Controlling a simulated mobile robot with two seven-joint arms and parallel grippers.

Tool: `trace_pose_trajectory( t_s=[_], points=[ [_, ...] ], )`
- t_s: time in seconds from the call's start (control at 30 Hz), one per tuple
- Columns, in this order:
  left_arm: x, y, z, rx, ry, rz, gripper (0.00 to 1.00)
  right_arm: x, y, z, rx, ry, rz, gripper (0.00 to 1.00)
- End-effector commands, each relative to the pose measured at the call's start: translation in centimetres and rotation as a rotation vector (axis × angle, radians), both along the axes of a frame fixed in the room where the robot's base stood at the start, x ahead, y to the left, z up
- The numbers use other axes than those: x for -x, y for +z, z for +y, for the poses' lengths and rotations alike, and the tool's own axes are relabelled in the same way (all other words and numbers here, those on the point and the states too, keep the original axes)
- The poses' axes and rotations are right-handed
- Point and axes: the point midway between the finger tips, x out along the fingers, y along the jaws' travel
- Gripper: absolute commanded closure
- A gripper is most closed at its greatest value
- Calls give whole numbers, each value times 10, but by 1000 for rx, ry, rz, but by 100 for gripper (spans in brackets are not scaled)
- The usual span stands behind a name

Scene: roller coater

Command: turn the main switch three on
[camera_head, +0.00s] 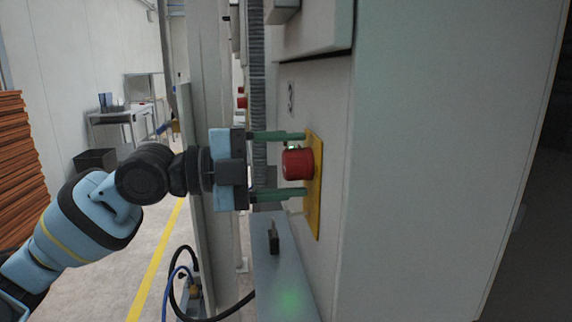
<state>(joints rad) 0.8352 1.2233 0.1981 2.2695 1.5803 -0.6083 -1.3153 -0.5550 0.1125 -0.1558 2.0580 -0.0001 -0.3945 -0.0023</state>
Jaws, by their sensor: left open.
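The main switch is a red knob (297,164) on a yellow plate (314,205), fixed to the grey cabinet side (340,240). A figure 3 shows on the cabinet just above it. My left gripper (281,165) comes in from the left. It is open, with one green finger above the knob and the other below it. The knob's red face lies between the fingertips, and I cannot tell whether either finger touches it. My right gripper is not in the view.
A grey ledge (285,285) with a small black part (273,240) on it lies below the gripper. Another red knob (241,101) shows farther back. Black and blue cables hang at the lower left. Open floor with a yellow line (158,262) lies to the left.

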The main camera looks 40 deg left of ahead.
Motion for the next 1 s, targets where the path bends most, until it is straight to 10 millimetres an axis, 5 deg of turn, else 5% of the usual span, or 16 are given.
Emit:
trace_pose_trajectory(
  t_s=[0.37,1.0],
  points=[
    [6,-2,6,2,1,3,37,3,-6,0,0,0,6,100],
    [51,-1,44,4,0,0,37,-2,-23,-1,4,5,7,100]
  ],
)
